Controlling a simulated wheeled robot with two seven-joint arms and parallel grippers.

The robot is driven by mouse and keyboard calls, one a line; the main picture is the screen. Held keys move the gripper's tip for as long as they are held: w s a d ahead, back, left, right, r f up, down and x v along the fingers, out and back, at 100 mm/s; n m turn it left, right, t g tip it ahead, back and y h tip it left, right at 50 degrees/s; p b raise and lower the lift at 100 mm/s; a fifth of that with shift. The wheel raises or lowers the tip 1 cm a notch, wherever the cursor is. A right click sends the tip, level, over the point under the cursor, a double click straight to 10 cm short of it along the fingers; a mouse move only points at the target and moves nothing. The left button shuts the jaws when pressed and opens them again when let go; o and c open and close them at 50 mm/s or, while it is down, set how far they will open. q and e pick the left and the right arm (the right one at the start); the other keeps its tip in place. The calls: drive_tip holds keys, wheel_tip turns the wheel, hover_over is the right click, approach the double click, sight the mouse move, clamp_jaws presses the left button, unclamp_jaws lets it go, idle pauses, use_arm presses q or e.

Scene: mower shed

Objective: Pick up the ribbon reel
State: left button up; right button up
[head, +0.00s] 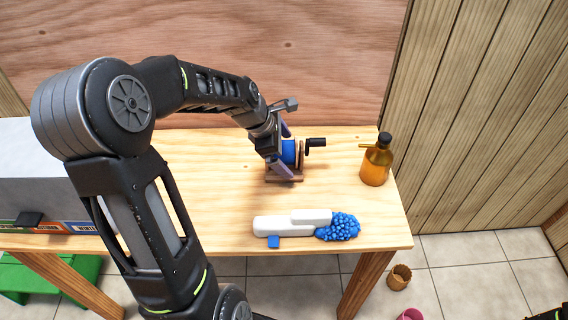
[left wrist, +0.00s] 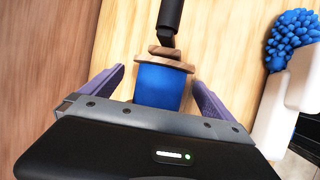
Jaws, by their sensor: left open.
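The ribbon reel (head: 289,151) stands on the wooden table, with a blue spool, a wooden frame and a black crank handle pointing right. My left gripper (head: 284,152) is at the reel, reaching down from the back left and covering part of it. In the left wrist view the blue spool (left wrist: 159,87) lies between the two purple fingers of the left gripper (left wrist: 157,85). The fingers are spread, with a visible gap on each side of the spool.
An amber spray bottle (head: 376,163) stands right of the reel. A white tool with a blue bobbly head (head: 338,227) lies near the table's (head: 215,185) front edge. A grey box (head: 38,165) is at left. A wooden wall panel (head: 290,60) rises behind.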

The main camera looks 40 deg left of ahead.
use_arm(q)
drive_tip(key=c, duration=2.2)
